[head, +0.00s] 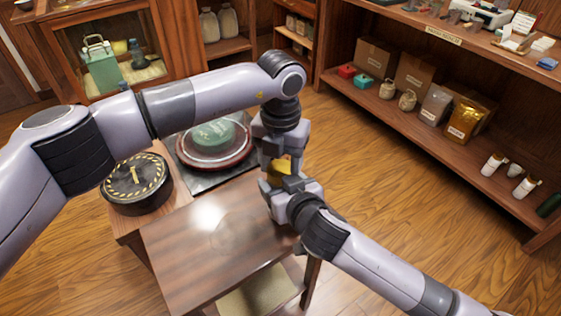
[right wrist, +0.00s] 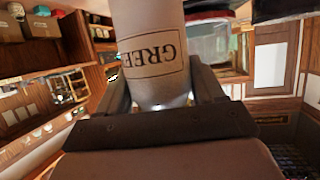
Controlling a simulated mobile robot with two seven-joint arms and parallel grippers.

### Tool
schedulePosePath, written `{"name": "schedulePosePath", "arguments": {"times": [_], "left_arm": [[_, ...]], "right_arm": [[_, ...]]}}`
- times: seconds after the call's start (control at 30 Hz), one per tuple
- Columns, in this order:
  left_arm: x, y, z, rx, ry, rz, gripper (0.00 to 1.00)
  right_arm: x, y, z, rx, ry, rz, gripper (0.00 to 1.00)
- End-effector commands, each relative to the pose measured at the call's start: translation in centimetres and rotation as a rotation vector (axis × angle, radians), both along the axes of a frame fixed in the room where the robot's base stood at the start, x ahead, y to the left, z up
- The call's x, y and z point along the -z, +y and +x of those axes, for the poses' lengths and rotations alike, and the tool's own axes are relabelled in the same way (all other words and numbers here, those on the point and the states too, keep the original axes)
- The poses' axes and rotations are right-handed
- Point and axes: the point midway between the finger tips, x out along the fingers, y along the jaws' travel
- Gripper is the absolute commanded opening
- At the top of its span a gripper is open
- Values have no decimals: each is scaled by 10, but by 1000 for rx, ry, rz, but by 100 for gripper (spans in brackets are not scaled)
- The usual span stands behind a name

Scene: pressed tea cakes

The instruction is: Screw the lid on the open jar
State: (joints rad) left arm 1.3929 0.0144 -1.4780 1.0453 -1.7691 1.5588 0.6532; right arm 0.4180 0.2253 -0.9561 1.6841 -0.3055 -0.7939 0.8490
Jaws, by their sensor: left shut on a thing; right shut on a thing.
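A pale jar (right wrist: 150,75) with a printed label, its letters upside down, stands between my right gripper's fingers (right wrist: 160,100) in the right wrist view. In the head view my right gripper (head: 287,188) is shut on it and mostly hides it. My left gripper (head: 277,158) comes from above, right over my right gripper, and is shut on a yellowish, brassy piece, seemingly the lid (head: 283,167). The lid is mostly hidden by the fingers. I cannot tell whether lid and jar rim touch.
Below is a dark wooden table (head: 185,255) with a bare, glossy top. A black round tin (head: 138,186) with a yellow-marked top and a tray with a green cake (head: 215,134) lie behind it. A shelf (head: 400,110) with bags and boxes stands at right. Open floor lies between.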

Motion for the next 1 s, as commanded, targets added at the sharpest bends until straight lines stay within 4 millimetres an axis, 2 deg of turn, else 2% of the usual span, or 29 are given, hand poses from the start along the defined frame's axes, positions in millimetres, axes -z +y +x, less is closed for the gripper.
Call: {"name": "schedulePosePath", "arguments": {"times": [0.13,0.17,0.23,0.57,0.83,1.0], "left_arm": [[0,0,0,-2,1,0,20],[0,0,0,-2,1,0,60],[0,0,0,-2,0,0,82],[-4,-1,-1,-1,1,-2,82],[-38,-1,0,-1,-2,-3,82],[-46,-1,-1,-3,1,-2,82]], "right_arm": [[0,0,0,1,0,0,0],[0,0,0,1,0,0,0],[0,0,0,1,0,0,0],[0,0,0,-1,-1,0,0],[0,0,0,0,0,0,0],[0,0,0,0,0,0,0]]}}
